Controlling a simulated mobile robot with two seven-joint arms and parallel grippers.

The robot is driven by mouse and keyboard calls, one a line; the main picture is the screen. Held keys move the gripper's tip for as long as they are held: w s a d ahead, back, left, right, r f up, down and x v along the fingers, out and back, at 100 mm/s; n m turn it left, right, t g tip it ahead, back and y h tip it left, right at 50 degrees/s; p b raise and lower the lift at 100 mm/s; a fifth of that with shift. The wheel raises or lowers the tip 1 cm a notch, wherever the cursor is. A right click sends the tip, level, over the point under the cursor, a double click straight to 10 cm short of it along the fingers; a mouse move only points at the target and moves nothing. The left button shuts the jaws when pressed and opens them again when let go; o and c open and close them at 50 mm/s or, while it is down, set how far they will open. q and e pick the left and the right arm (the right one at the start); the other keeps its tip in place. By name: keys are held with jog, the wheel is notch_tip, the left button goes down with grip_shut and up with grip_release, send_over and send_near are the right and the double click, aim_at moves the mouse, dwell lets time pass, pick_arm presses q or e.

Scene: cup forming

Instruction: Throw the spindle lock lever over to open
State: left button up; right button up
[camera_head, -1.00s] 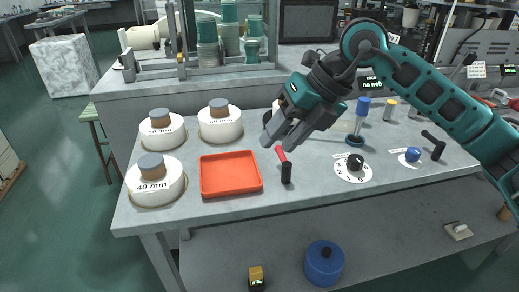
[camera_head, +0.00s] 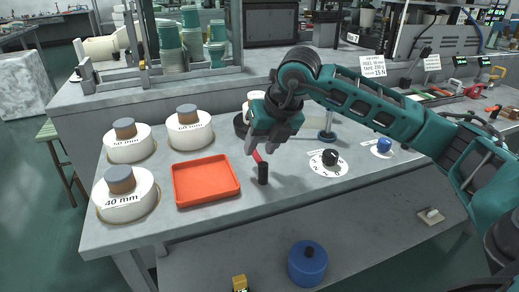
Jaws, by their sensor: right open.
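A small lever with a red arm (camera_head: 257,157) and a black upright post (camera_head: 263,174) stands on the grey bench, just right of the orange tray. It appears to be the spindle lock lever, but I see no label on it. My right gripper (camera_head: 262,149) is open, pointing down at the red arm's upper end. Its fingers partly hide that end, and I cannot tell whether they touch it. My left gripper is not in view.
The orange tray (camera_head: 206,180) is empty. White round moulds with brown tops, such as the 40 mm one (camera_head: 127,205), stand to the left. A black dial (camera_head: 330,158) and a blue knob (camera_head: 384,146) are to the right. Bare bench lies in front of the lever.

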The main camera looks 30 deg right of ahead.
jog(key=shift+w+f, duration=0.3)
jog(key=shift+f, duration=0.35)
jog(key=shift+c, duration=0.5)
grip_shut()
